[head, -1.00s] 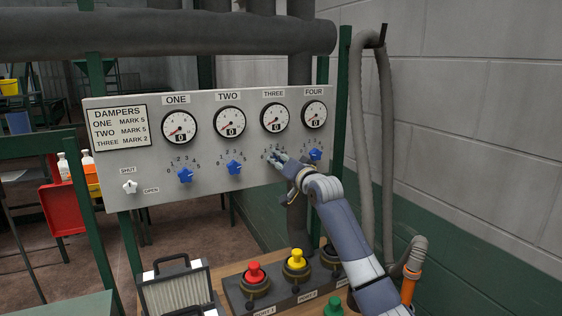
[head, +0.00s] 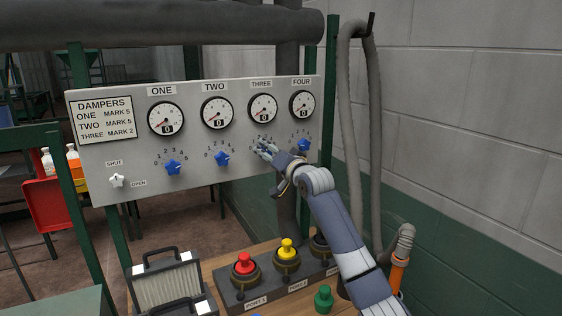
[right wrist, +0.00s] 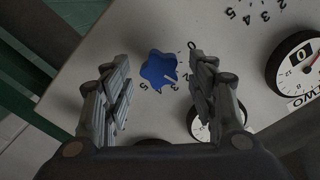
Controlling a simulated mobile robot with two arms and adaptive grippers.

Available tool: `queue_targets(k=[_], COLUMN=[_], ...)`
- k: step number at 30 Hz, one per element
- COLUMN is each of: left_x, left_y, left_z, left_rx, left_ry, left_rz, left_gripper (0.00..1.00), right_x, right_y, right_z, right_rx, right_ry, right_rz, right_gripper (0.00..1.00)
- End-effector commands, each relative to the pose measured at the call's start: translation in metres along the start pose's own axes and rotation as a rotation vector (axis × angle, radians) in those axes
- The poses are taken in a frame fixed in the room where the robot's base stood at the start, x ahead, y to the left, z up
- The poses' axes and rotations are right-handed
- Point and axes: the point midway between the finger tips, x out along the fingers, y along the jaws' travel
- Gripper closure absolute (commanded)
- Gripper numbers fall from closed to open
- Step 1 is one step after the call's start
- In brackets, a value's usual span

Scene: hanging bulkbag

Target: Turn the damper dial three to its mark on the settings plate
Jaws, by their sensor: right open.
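The settings plate (head: 104,120) at the panel's left reads ONE mark 5, TWO mark 5, THREE mark 2. In the right wrist view the blue dial three (right wrist: 158,68) lies between the two spread fingers (right wrist: 160,92), with a gap on each side. Its white pointer line is on the side between the 0 and 3 marks. My left gripper is out of view.
Blue dial two (head: 222,158) and blue dial four (head: 303,145) flank the gripper. A white shut/open knob (head: 117,180) is at far left. Grey hoses (head: 378,130) hang at right.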

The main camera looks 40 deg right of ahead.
Motion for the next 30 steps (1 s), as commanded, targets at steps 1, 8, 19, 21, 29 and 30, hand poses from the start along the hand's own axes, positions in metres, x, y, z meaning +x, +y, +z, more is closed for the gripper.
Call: queue_targets(k=[1,8,19,21,29,30], left_x=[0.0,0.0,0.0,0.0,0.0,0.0], left_y=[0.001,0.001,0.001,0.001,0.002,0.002], left_z=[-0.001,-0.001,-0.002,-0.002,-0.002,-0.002], left_rx=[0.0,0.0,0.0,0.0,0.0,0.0], left_ry=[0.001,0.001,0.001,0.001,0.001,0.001], left_rz=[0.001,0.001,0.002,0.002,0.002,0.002], left_gripper=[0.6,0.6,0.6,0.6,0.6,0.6], right_x=[-0.006,-0.043,-0.097,-0.102,-0.109,-0.108], right_y=[0.0,0.0,0.001,0.0,0.0,0.0], right_z=[0.001,0.001,0.001,0.001,0.001,0.001], right_rx=[-0.003,-0.002,0.0,0.0,0.001,0.001], right_ry=[-0.001,-0.001,-0.001,-0.001,-0.001,-0.001], right_rz=[0.0,0.0,0.001,0.0,0.001,0.001], right_gripper=[0.47,0.47,0.47,0.47,0.47,0.47])
